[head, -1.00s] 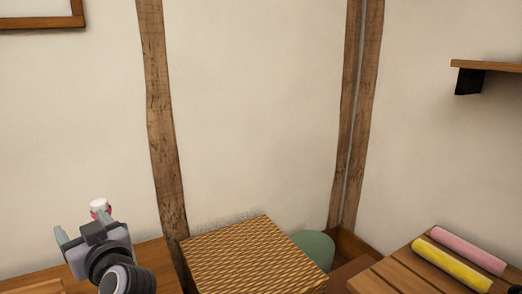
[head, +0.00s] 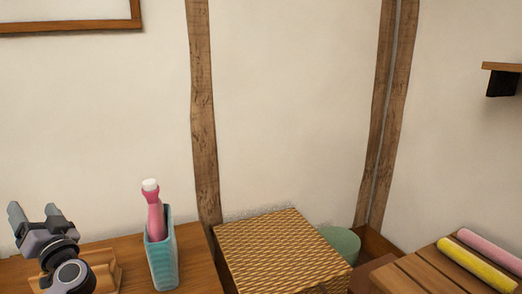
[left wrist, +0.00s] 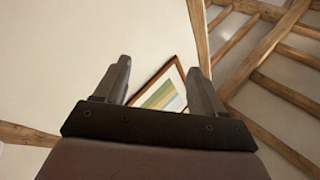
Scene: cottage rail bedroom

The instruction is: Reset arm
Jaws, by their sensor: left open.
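My left gripper (head: 30,218) is at the lower left of the head view, pointing up, open and empty. It stands in front of the wooden surface, left of a teal container with a pink bottle in it, and apart from both. In the left wrist view the open left gripper (left wrist: 158,85) has nothing between its two fingers. Beyond it show the wall, a framed picture (left wrist: 160,93) and wooden beams. My right gripper is not in view.
A teal container (head: 162,262) holding a pink bottle (head: 154,210) stands on the wooden surface (head: 197,270). Right of it are a woven box (head: 275,250) and a green round object (head: 342,243). Yellow (head: 478,265) and pink (head: 490,250) rolls lie on a slatted wooden top (head: 425,270).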

